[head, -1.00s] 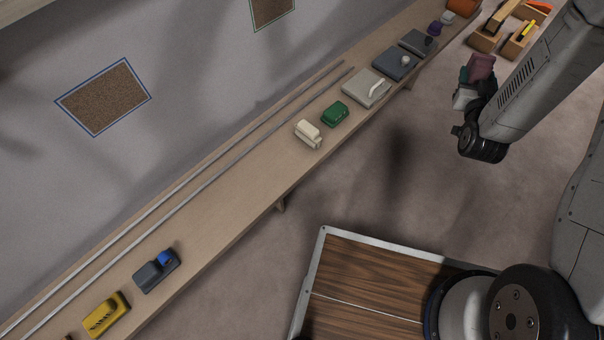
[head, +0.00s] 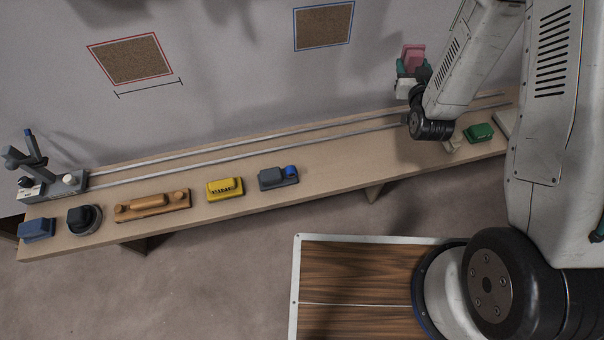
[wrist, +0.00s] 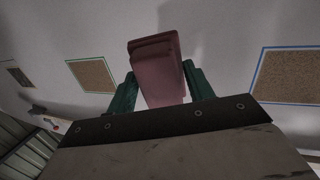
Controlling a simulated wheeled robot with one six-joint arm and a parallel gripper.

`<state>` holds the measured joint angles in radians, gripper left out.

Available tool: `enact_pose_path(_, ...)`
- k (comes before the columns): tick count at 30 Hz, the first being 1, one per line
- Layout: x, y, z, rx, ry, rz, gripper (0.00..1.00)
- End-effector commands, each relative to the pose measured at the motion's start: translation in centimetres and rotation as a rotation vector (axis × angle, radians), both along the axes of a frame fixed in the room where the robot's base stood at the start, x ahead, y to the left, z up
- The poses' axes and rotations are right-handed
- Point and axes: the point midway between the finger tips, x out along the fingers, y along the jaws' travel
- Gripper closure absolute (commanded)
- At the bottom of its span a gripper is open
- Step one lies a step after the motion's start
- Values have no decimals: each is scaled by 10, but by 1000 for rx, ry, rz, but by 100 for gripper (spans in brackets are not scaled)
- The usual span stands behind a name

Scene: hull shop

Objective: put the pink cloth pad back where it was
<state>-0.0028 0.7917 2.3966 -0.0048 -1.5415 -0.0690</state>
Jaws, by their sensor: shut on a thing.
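The pink cloth pad (head: 412,56) is held up in my gripper (head: 411,68), above the back of the bench at the upper right of the head view. In the wrist view the pad (wrist: 158,72) stands between the two green fingers of my gripper (wrist: 160,88), which are shut on its sides. The pad's lower end is hidden behind the gripper body in the wrist view. Nothing in these frames marks clearly where the pad was before.
The long bench (head: 330,167) carries two rails, a yellow block (head: 225,189), a dark block with a blue knob (head: 278,178), a wooden plane (head: 152,205), a blue pad (head: 37,229) and a green block (head: 478,132). Cork boards (head: 130,60) hang on the wall. Bench between dark block and arm is clear.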

Motion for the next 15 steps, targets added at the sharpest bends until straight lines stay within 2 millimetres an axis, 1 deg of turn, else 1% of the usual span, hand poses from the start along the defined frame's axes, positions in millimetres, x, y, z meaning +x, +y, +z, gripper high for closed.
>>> enact_pose_path(2,-8,9,-23,-1,92,18,68)
enact_pose_path(3,-14,14,-38,-3,164,29,68)
enact_pose_path(5,-26,22,-59,-9,285,46,68)
enact_pose_path(6,-36,27,-72,-14,372,56,68)
enact_pose_path(9,-62,37,-98,-28,587,81,68)
enact_pose_path(11,-78,42,-111,-39,713,93,68)
enact_pose_path(14,-109,48,-131,-62,919,112,68)
enact_pose_path(15,-122,50,-137,-72,1000,120,68)
